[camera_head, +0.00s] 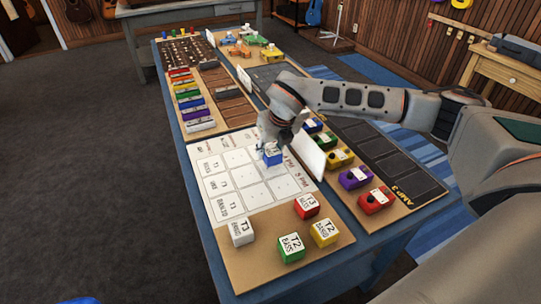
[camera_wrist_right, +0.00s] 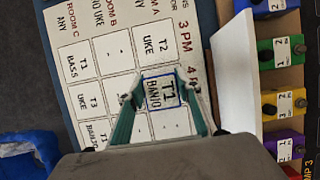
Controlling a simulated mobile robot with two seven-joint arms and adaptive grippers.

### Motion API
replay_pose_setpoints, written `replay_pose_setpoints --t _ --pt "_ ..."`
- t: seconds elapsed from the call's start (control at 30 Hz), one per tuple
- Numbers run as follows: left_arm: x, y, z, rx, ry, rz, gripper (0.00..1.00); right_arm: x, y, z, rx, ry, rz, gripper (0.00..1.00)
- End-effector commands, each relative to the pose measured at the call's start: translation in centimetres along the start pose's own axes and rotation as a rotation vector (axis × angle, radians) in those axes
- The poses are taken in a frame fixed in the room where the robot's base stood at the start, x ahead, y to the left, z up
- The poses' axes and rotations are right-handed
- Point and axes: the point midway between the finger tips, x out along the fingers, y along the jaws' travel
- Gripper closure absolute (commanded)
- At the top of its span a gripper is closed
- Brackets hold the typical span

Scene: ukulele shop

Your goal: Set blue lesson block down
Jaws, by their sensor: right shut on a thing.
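The blue lesson block (camera_head: 272,158) has a white top label; in the right wrist view the label (camera_wrist_right: 161,92) reads T1 BANJO. My right gripper (camera_head: 271,150) points down and is shut on the block, a teal finger on each side of it in the wrist view. The block is over the upper right part of the white schedule board (camera_head: 262,190), on its grid cells. I cannot tell whether it touches the board. The left gripper is not in view.
White (camera_head: 241,232), green (camera_head: 291,248), yellow (camera_head: 324,233) and red (camera_head: 307,206) blocks stand at the board's near side. An upright white panel (camera_head: 306,152) stands close right of the gripper. Several coloured pedals, such as a purple one (camera_head: 355,177), line the right.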

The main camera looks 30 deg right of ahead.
Motion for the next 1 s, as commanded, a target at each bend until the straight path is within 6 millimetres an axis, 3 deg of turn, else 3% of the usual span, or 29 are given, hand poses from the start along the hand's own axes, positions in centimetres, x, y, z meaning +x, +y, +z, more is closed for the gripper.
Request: replay_pose_setpoints --t 0.17,0.57,0.6,0.63,1.0 --pt "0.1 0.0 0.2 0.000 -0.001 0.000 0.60 2.3 0.0 -1.0 0.001 0.001 0.000 0.87" --pt "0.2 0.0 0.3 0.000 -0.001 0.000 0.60 2.7 0.0 -1.1 0.000 0.000 0.000 0.87" --pt "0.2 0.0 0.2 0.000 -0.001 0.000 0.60 2.7 0.0 -1.1 0.000 0.000 0.000 0.56" --pt "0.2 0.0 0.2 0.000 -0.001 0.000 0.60 2.6 0.0 -1.1 0.000 0.000 0.000 0.49" --pt "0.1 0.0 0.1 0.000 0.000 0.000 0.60 2.4 0.0 -1.0 0.000 0.000 0.000 0.49"
